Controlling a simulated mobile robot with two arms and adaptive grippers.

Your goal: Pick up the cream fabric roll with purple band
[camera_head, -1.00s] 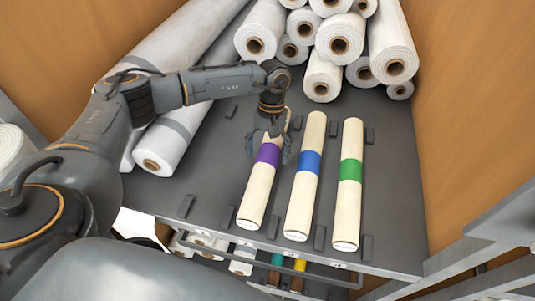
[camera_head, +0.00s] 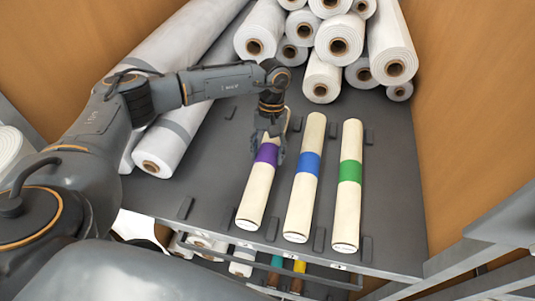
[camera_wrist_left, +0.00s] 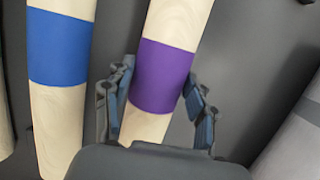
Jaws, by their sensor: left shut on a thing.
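The cream fabric roll with purple band (camera_head: 257,192) lies on the dark grey shelf (camera_head: 215,170), the leftmost of three cream rolls. My left gripper (camera_head: 268,152) is over it from above, shut on it at the purple band. In the left wrist view the roll (camera_wrist_left: 162,75) runs between the two fingers of the gripper (camera_wrist_left: 155,105), one on each side of the band. The roll appears to rest on the shelf. Part of its far end is hidden behind the gripper. My right gripper is not in view.
A cream roll with a blue band (camera_head: 304,190) lies close to the right, and one with a green band (camera_head: 348,190) beyond it. Small dark blocks stand beside the rolls. Large white rolls (camera_head: 325,40) are stacked behind, and a long grey-white roll (camera_head: 165,145) lies left.

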